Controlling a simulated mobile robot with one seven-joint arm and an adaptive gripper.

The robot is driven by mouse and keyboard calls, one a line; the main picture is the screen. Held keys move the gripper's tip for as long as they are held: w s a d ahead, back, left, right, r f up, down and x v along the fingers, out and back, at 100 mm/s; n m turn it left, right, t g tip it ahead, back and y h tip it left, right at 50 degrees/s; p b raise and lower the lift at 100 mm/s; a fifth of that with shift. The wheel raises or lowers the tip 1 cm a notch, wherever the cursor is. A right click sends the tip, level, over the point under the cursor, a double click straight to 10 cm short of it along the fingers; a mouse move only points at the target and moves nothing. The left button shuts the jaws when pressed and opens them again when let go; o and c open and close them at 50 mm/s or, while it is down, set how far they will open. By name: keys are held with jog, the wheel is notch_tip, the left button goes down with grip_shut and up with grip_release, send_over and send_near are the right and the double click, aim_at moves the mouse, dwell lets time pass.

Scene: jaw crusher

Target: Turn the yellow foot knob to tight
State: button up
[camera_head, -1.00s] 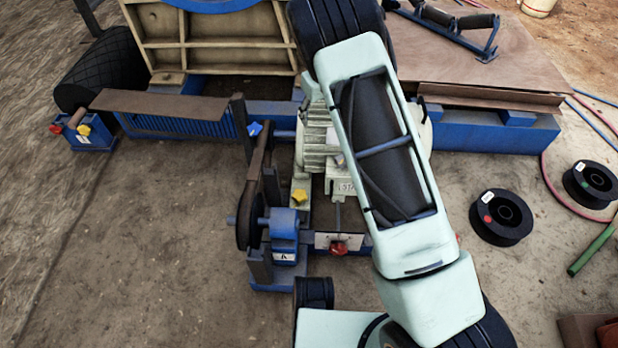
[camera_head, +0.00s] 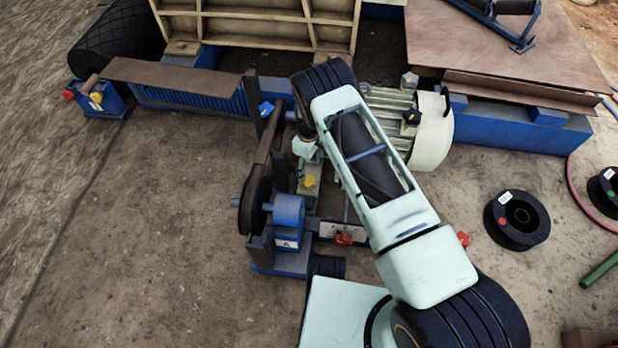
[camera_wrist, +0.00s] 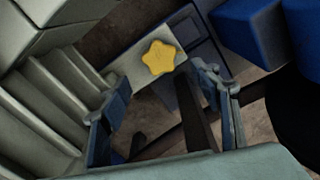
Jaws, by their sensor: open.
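The yellow foot knob (camera_head: 310,181) is star-shaped and sits on a pale foot plate beside the belt drive in the head view. In the wrist view the yellow knob (camera_wrist: 159,57) lies on the pale plate, ahead of my gripper. My gripper (camera_wrist: 160,78) is open and empty, its two fingers apart to the left and right of the knob in the picture. The knob looks beyond the fingertips; I see no contact, and the gap is hard to judge. In the head view my arm covers much of the area right of the knob, and the fingers are not clear.
The ribbed motor (camera_head: 433,129) stands close by. The blue bearing block (camera_head: 288,212), belt wheel (camera_head: 257,205) and red knob (camera_head: 344,239) are near the foot knob. Another yellow knob (camera_head: 96,97) is on a blue box at far left. A black spool (camera_head: 517,219) lies right on open ground.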

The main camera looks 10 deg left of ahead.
aim_at(308, 180)
notch_tip(308, 180, down, 8)
jog(key=b, duration=0.2)
jog(key=shift+f+b, duration=0.2)
jog(key=shift+b, duration=0.2)
jog(key=c, duration=1.2)
jog(key=shift+o, duration=0.2)
